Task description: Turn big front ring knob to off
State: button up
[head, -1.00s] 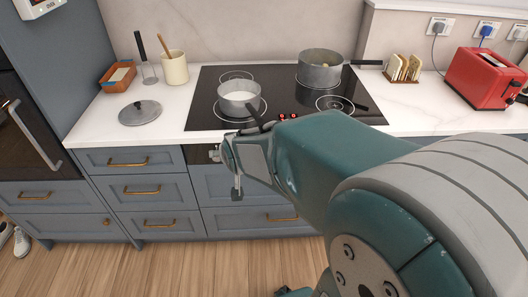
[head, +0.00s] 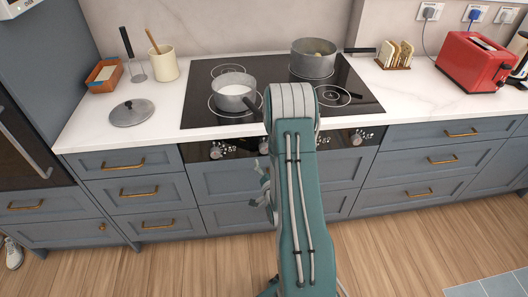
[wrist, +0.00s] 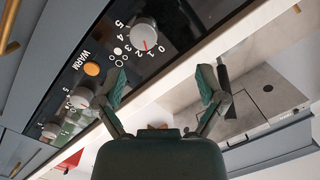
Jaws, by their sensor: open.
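The cooktop's front panel has several pale round knobs; a left one (head: 218,149) and a right one (head: 360,137) show in the head view, and my arm hides the middle. In the wrist view, the nearest knob (wrist: 144,36) has a red pointer and a scale from 0 to 5; the pointer faces the low numbers, exact mark unclear. Further knobs (wrist: 82,97) (wrist: 50,130) line up beyond it. My gripper (wrist: 162,82) is open and empty, apart from the knobs. It also shows left of my arm in the head view (head: 266,188). Which knob serves the big front ring is unclear.
A saucepan of white liquid (head: 235,95) stands on the larger front ring, its handle reaching toward my arm. A grey pot (head: 313,60) stands behind right. A lid (head: 132,112) lies on the left counter.

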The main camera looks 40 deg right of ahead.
aim_at(265, 152)
jog(key=shift+m+h, duration=0.5)
jog(key=w+d, duration=0.2)
jog(key=w+d+f, duration=0.1)
jog(key=w+d, duration=0.1)
jog(key=w, duration=0.1)
jog(key=w+d+f, duration=0.1)
jog(key=w, duration=0.1)
jog(key=shift+w+d, duration=0.15)
jog(key=shift+d, duration=0.25)
jog(key=c, duration=1.1)
